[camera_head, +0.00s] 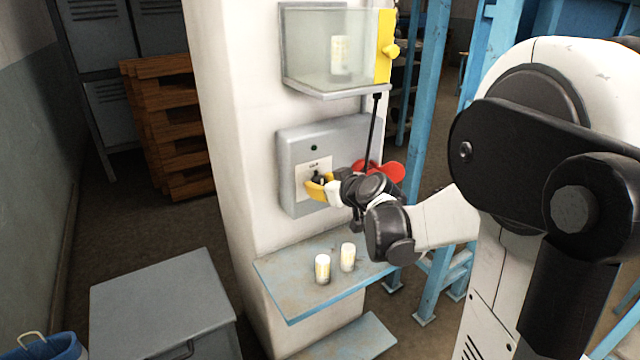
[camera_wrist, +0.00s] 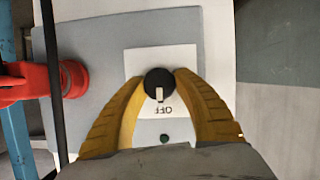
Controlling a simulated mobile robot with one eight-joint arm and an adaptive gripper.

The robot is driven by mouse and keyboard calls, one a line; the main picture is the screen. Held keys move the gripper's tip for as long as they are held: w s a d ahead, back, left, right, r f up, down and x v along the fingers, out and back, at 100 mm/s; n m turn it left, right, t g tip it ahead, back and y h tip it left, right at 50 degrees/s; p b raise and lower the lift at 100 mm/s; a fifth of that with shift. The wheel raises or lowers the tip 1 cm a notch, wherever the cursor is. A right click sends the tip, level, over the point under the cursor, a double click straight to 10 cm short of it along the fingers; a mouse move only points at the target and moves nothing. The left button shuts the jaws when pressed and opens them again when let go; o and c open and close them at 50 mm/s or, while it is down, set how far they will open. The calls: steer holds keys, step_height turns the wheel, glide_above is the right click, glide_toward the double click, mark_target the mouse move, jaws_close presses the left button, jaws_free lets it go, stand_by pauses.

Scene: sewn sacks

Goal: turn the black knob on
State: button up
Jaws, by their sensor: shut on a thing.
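The black knob (camera_wrist: 159,83) sits on a white label plate on the grey panel box (camera_head: 290,160). Its pale pointer mark faces the printed word OFF, which appears upside down in the wrist view. My gripper (camera_wrist: 160,80) has its yellow fingertips on either side of the knob and is shut on it. In the head view my gripper (camera_head: 318,186) is at the front of the panel, and its fingers and wrist hide part of the plate. A small dark round spot (camera_wrist: 164,139) is on the panel near the plate.
A red handle (camera_head: 385,171) sticks out at the panel's right side, close to my wrist. Above is a clear case (camera_head: 320,60) with a yellow edge and knob. Below, two pale cylinders (camera_head: 323,268) (camera_head: 348,257) stand on a blue shelf (camera_head: 285,297). A thin dark rod (camera_head: 371,135) hangs between.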

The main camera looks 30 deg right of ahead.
steer(key=m+y, duration=0.2)
steer(key=m, duration=0.1)
steer(key=shift+d, duration=0.1)
steer(key=m+y+b, duration=0.1)
steer(key=m+y, duration=0.1)
steer(key=m, duration=0.1)
steer(key=shift+f, duration=0.15)
steer(key=m+t+y+b, duration=0.1)
steer(key=m+y+b, duration=0.1)
steer(key=m, duration=0.1)
steer(key=shift+m+t+y+b, duration=0.6)
steer(key=shift+m+b, duration=0.25)
steer(key=shift+m, duration=0.85)
steer(key=o, duration=1.2)
